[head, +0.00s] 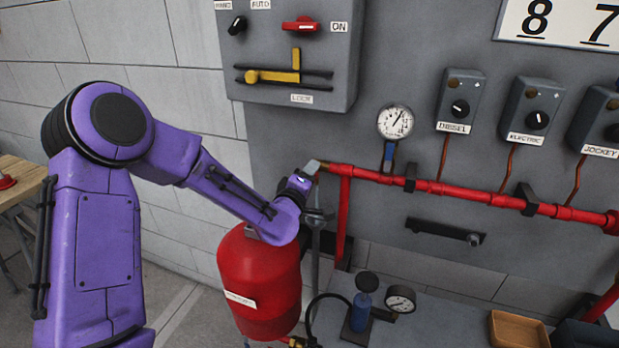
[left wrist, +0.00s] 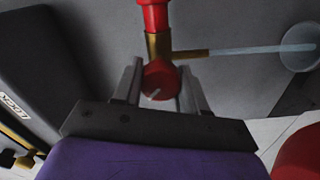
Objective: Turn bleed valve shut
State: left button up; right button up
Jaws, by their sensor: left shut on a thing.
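The bleed valve sits at the left end of the red pipe (head: 455,188). In the left wrist view it has a brass body (left wrist: 158,46) and a round red knob (left wrist: 160,80) with a pale mark on its face. My left gripper (head: 311,168) is at this pipe end in the head view, and its wrist hides most of the valve. In the left wrist view the fingers of my left gripper (left wrist: 161,88) stand on either side of the red knob, shut on it. My right gripper is in neither view.
A pressure gauge (head: 395,122) stands above the pipe. A control box (head: 290,50) with switches is above my left gripper. A red tank (head: 258,283) stands below it. A brass spout and pale rod (left wrist: 255,49) extend right from the valve.

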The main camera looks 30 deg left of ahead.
pick_arm(q)
jog(key=m, duration=0.4)
jog(key=shift+m+b, duration=0.3)
jog(key=shift+b, duration=0.05)
jog(key=shift+m+b, duration=0.4)
jog(key=shift+m, duration=1.8)
jog(key=o, duration=1)
jog(key=shift+o, duration=0.2)
jog(key=v, duration=1)
jog(key=shift+s+d+b, duration=0.15)
jog(key=shift+s+b, duration=0.1)
jog(key=shift+b, duration=0.05)
